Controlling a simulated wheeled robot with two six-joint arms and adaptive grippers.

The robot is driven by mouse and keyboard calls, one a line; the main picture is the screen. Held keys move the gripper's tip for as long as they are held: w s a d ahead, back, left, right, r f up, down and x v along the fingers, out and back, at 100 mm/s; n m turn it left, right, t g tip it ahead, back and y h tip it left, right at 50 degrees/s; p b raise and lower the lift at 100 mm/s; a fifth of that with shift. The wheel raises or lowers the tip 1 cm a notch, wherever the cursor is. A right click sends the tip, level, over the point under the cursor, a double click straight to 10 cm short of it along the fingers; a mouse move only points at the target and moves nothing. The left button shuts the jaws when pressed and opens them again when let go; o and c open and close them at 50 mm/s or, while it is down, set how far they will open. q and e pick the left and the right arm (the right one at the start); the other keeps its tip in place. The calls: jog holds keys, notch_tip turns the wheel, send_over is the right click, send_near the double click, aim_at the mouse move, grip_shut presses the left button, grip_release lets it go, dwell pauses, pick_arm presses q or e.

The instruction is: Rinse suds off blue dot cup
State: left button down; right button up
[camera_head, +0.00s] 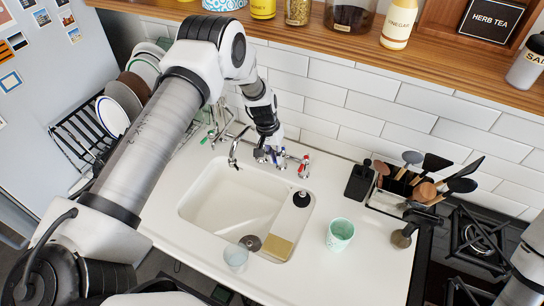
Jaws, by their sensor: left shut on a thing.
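My left gripper (268,148) is behind the sink at the tap (234,152), shut on what looks like a tap handle; its fingertips partly hide it. A pale bluish see-through cup (236,258) stands at the front edge of the sink (190,205). A mint-green cup (341,233) stands upright on the counter right of the sink. I cannot make out blue dots or suds on either cup. I cannot see water running.
A sponge (278,247) and a dark round piece (250,243) are at the sink's front. A dish rack with plates (112,116) is at left. A utensil holder (400,205) and the hob (478,240) are at right. The shelf (330,42) overhangs the back wall.

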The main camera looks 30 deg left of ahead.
pick_arm(q)
jog(key=shift+d+f+n, duration=0.2)
jog(key=shift+d+n, duration=0.15)
jog(key=shift+n, duration=0.35)
pick_arm(e)
jog(key=shift+f, duration=0.5)
jog(key=shift+f+b, duration=0.1)
jog(key=shift+b, duration=0.2)
pick_arm(q)
jog(key=shift+w+d+r+n+t, duration=0.15)
jog(key=shift+d+n+t, duration=0.2)
jog(key=shift+n, duration=0.55)
jog(key=c, duration=1.3)
grip_release()
jog(key=shift+o, duration=0.4)
jog(key=shift+w, duration=0.1)
